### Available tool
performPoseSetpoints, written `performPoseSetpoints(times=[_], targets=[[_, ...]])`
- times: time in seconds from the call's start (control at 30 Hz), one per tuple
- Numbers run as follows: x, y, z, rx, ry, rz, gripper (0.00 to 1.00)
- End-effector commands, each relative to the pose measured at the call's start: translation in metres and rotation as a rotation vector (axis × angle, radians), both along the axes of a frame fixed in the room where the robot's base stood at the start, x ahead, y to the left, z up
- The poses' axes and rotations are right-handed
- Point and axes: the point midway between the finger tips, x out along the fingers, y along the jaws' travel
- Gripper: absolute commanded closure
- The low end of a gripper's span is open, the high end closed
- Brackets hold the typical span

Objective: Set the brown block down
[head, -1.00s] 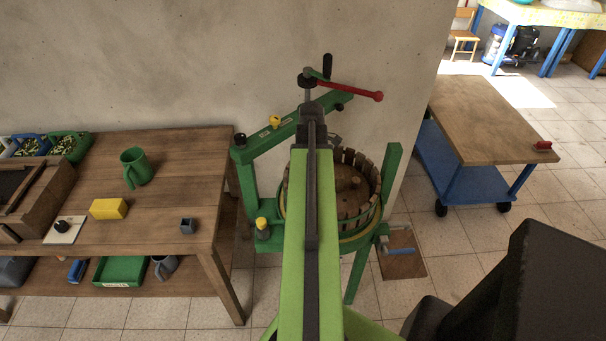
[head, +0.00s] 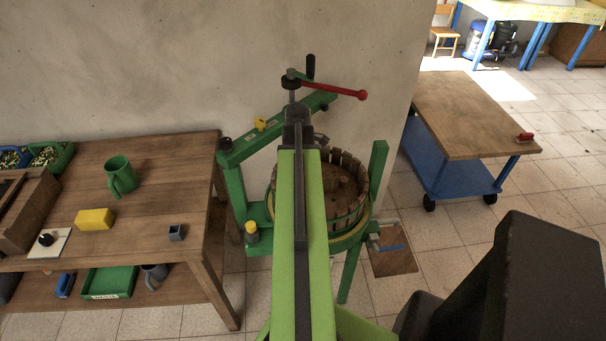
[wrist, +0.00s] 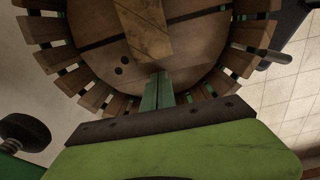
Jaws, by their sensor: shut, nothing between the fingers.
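A brown wooden block (wrist: 142,28) shows at the top of the wrist view, over the round wooden board (wrist: 95,52) inside the slatted basket. The green fingers of my gripper (wrist: 159,78) are shut with nothing between them. Their tips point at the block's near end; I cannot tell whether they touch it. In the head view, wooden pieces show inside the press basket (head: 342,219), right of my arm. I cannot tell there which is the block, and my arm hides the fingers.
The green press frame (head: 235,195) stands around the basket, with a red crank handle (head: 335,90) above. A wooden table (head: 150,225) at left holds a green mug (head: 121,177), a yellow block (head: 94,219) and a small grey cup (head: 177,232). A blue trolley (head: 450,172) stands right.

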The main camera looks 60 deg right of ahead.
Motion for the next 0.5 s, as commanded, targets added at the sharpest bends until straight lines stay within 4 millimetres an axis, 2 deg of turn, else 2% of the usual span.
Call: performPoseSetpoints(times=[0.07, 0.3, 0.5], targets=[[0.011, 0.011, 0.000, 0.000, 0.000, 0.007, 1.00], [0.013, 0.013, 0.061, 0.000, 0.000, 0.005, 1.00], [0.014, 0.013, 0.097, 0.000, 0.000, 0.006, 1.00]])
